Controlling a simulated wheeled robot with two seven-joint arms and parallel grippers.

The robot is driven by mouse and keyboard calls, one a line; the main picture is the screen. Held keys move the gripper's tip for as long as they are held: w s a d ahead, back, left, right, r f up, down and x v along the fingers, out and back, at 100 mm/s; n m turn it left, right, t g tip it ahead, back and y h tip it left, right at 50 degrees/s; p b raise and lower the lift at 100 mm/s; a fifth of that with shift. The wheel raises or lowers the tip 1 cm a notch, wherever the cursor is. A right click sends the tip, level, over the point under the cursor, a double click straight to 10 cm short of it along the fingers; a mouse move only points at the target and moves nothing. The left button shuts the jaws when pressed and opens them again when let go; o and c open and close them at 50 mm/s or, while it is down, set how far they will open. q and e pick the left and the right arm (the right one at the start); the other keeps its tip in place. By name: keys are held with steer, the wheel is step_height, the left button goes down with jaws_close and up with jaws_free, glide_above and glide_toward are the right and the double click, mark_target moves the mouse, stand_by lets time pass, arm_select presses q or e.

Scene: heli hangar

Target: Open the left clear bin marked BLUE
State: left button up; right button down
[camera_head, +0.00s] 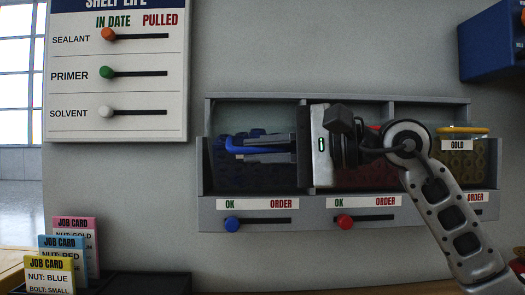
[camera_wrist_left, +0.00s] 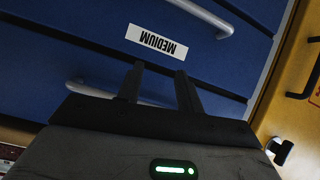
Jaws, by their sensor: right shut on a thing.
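The left clear bin (camera_head: 222,178) sits in the left bay of the grey wall rack, with dark blue studded pieces showing through it. Its name label is not visible behind my gripper. My right gripper (camera_head: 240,149) reaches in from the right, its fingers pointing left across the upper front of this bin. It is shut on the bin's blue lid edge (camera_head: 250,150); how far the lid is raised cannot be told. My left gripper (camera_wrist_left: 158,85) shows only in the left wrist view, open, in front of blue drawers, with a pale drawer handle (camera_wrist_left: 90,90) behind its fingers.
The middle bin, with red inside, is mostly hidden by my right wrist. The GOLD bin (camera_head: 461,160) stands at right. Below are a blue slider knob (camera_head: 232,223) and a red one (camera_head: 345,221). Job cards (camera_head: 50,275) stand lower left. A blue box (camera_head: 490,45) is upper right.

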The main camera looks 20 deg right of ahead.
arm_select(q)
steer(key=shift+w, duration=0.1)
arm_select(e)
steer(key=shift+f, duration=0.1)
steer(key=c, duration=1.8)
jaws_free()
arm_select(q)
steer(key=shift+a, duration=0.1)
arm_select(e)
steer(key=shift+o, duration=0.2)
steer(key=shift+d, duration=0.1)
